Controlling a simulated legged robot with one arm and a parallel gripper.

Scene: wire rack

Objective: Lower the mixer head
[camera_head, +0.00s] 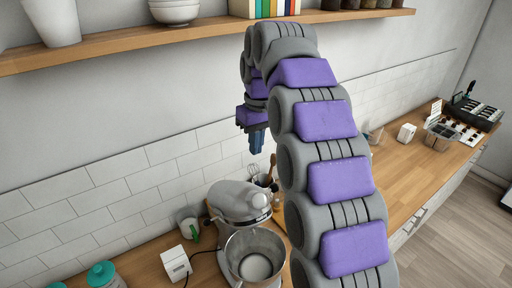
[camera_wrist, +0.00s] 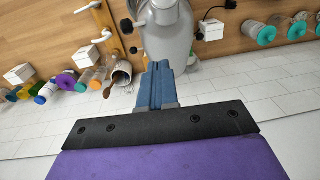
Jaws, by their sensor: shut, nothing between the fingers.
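The grey stand mixer (camera_head: 238,202) stands on the wooden counter in the head view. Its head appears raised, with the open metal bowl (camera_head: 255,256) visible below and in front of it. My gripper (camera_head: 256,148) hangs in the air above and slightly behind the mixer head, pointing down, apart from it. In the wrist view the blue fingers of my gripper (camera_wrist: 157,68) are together and empty. The mixer (camera_wrist: 168,32) shows beyond the fingertips at the top of that view. My arm hides the counter just right of the mixer in the head view.
A white box (camera_head: 176,262) and teal-lidded jars (camera_head: 103,273) stand left of the mixer. A utensil holder (camera_wrist: 122,73) is near the mixer. A wooden shelf (camera_head: 120,43) runs along the wall above. The air around my gripper is free.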

